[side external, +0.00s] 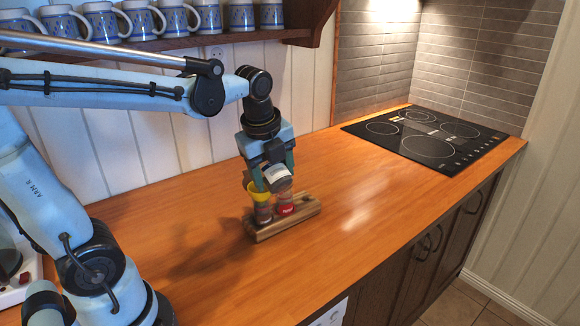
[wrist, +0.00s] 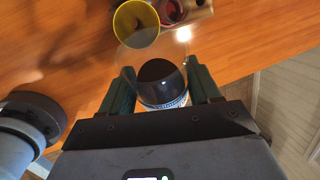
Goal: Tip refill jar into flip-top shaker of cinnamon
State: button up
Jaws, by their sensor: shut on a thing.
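My gripper (wrist: 160,90) is shut on the refill jar (wrist: 160,72), a clear jar with dark brown contents and a white label band. The jar also shows tilted in the side view (side external: 279,177), above the wooden rack. A yellow funnel (side external: 256,189) sits on a shaker (side external: 262,214) at the rack's left end. The funnel also shows in the wrist view (wrist: 136,22), where the jar's clear rim overlaps its near edge. A second, red-labelled shaker (side external: 286,208) stands to its right. No falling powder is visible. Shaker labels are too small to read.
The wooden rack (side external: 284,224) stands on the orange wood counter (side external: 185,205). The counter around it is clear. A black hob (side external: 430,135) lies at the far right. Several blue-patterned mugs (side external: 175,18) stand on a shelf along the back wall.

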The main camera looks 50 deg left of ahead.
jog(key=shift+f+y, duration=0.25)
jog(key=shift+y, duration=0.35)
jog(key=shift+d, duration=0.1)
jog(key=y, duration=0.1)
jog(key=f+y, duration=0.1)
jog(key=y, duration=0.1)
jog(key=shift+f+m, duration=0.3)
jog(key=shift+f+y, duration=0.15)
jog(key=shift+y, duration=0.35)
jog(key=shift+a+f+y, duration=0.1)
jog(key=shift+a+y, duration=0.1)
jog(key=shift+y, duration=0.4)
jog(key=y, duration=0.2)
jog(key=shift+a+f+m+y, duration=0.15)
jog(key=shift+a+m+y, duration=0.15)
jog(key=shift+a, duration=0.1)
